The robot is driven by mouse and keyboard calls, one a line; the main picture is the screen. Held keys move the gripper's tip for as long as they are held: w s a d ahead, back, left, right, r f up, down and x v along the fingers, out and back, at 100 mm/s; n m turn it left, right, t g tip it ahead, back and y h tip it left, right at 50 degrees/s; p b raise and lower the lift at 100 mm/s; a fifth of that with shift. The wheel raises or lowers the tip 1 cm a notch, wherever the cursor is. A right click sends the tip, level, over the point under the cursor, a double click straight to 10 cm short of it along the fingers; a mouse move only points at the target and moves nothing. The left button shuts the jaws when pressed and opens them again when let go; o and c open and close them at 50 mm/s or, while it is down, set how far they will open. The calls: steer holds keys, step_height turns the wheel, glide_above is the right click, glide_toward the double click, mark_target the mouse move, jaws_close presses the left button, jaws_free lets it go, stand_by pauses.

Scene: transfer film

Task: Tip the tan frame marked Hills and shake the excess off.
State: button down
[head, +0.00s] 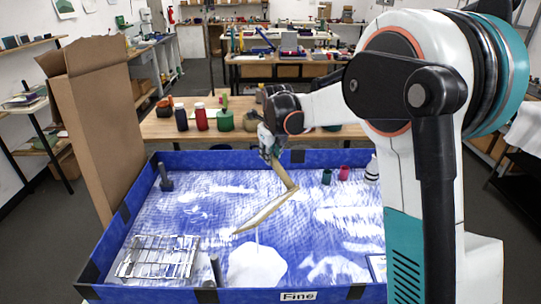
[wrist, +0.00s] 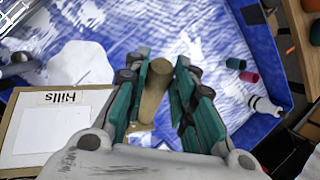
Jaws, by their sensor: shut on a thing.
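The tan frame (head: 268,209) hangs tilted above the blue bed, seen nearly edge-on in the head view. The wrist view shows its Hills label upside down on the tan border (wrist: 22,133), beside a white panel (wrist: 48,131). My gripper (head: 270,153) is shut on the frame's tan handle (wrist: 154,88), which stands between the teal-sided fingers (wrist: 162,66) in the wrist view. The frame is clear of the gripper fingers apart from the handle. Its far side and most of its face are hidden in the head view.
The blue-walled tray (head: 225,160) bears a Fine label (head: 298,296) and white streaks and patches. A wire rack (head: 157,257) lies at its left front. Tall cardboard (head: 100,130) rises at left.

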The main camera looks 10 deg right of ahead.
steer(key=shift+f, duration=0.1)
steer(key=shift+f+b, duration=1.15)
steer(key=shift+f, duration=0.55)
steer(key=shift+r+p, duration=1.1)
steer(key=shift+r, duration=0.65)
steer(key=shift+f+b, duration=1.2)
steer(key=shift+f, duration=0.7)
steer(key=shift+r, duration=0.15)
